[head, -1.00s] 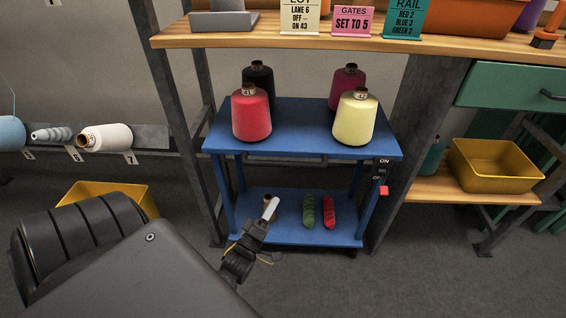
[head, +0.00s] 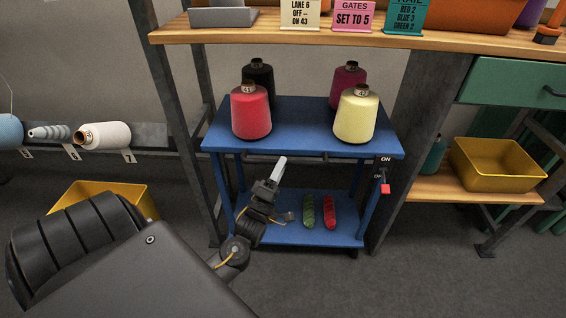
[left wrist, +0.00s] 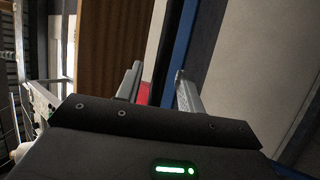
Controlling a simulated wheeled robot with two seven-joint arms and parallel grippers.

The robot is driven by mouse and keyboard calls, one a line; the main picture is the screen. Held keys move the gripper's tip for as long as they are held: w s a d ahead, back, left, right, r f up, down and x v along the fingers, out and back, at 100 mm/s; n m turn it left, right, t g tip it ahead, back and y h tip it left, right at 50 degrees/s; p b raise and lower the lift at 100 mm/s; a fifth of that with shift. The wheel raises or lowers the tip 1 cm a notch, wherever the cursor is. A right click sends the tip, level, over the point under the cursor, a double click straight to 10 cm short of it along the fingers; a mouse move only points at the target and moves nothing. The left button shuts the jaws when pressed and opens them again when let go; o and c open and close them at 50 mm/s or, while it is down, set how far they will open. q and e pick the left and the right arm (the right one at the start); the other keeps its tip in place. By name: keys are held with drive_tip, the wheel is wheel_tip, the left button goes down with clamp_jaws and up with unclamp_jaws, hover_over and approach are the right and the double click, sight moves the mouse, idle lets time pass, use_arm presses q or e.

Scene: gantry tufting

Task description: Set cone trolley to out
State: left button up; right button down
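The cone trolley (head: 300,148) is a blue two-shelf cart under the wooden bench. Its top shelf carries a red cone (head: 251,112), a pale yellow cone (head: 356,116), a black cone (head: 258,76) and a magenta cone (head: 348,82). A thin grey bar (head: 310,158) runs along the front just under the top shelf. My left gripper (head: 282,166) is raised in front of the trolley, near that bar; I cannot tell whether it touches. My right gripper is not in view.
Green (head: 309,212) and red (head: 329,213) yarn bundles lie on the trolley's lower shelf. Bench legs stand on both sides. A red switch block (head: 385,188) sits below an ON label at right. A yellow bin (head: 495,164) stands farther right. The floor in front is clear.

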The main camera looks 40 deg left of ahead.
use_arm(q)
drive_tip(key=shift+x, duration=0.95)
clamp_jaws()
